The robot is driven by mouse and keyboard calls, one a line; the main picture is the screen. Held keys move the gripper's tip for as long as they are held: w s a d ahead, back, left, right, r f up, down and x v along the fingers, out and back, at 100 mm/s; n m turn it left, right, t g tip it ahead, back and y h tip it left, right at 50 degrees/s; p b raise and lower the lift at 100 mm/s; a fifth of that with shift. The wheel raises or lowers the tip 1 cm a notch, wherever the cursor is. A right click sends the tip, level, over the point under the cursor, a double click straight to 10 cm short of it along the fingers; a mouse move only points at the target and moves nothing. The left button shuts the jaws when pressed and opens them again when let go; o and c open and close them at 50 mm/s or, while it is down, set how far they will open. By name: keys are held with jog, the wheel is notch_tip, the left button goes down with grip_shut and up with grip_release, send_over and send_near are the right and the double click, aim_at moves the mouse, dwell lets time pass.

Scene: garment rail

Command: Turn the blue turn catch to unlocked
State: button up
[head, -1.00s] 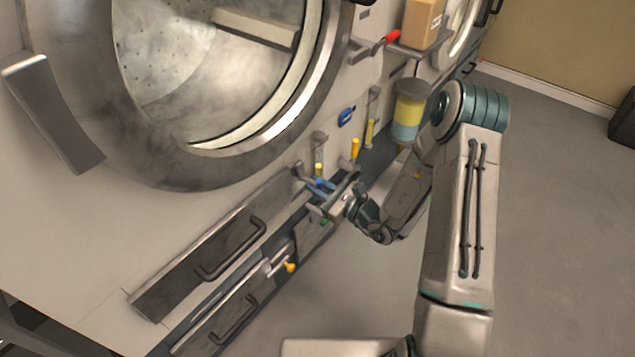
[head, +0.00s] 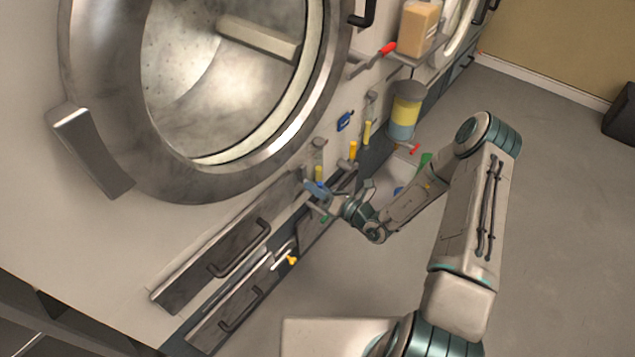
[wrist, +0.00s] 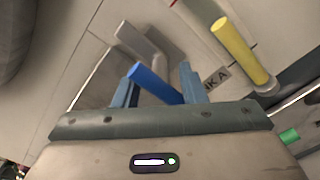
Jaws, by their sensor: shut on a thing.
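The blue turn catch shows in the wrist view as a blue bar (wrist: 152,84) between the fingers of my gripper (wrist: 158,72). It lies slanted, its upper end to the left, and its lower end is hidden behind the gripper body. In the head view the blue catch (head: 315,188) is small, low on the machine front below the round door, with my gripper (head: 325,197) at it. My gripper is shut on it. The catch's exact angle is hard to read in the head view.
A grey bracket (wrist: 145,45) and a yellow handle (wrist: 240,50) beside a partly readable label are close to my gripper. Drawers with dark handles (head: 240,248) lie to the left. A yellow and blue container (head: 406,110) hangs to the right. The floor at right is open.

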jog(key=o, duration=0.5)
jog(key=m+p, duration=0.2)
jog(key=m, duration=0.1)
jog(key=shift+m, duration=0.4)
jog(key=shift+o, duration=0.3)
jog(key=shift+m+p, duration=0.3)
jog(key=shift+m, duration=0.2)
jog(key=shift+w+r, duration=0.15)
jog(key=o, duration=1)
jog(key=shift+d, duration=0.15)
jog(key=v, duration=1.4)
jog(key=shift+p, duration=0.35)
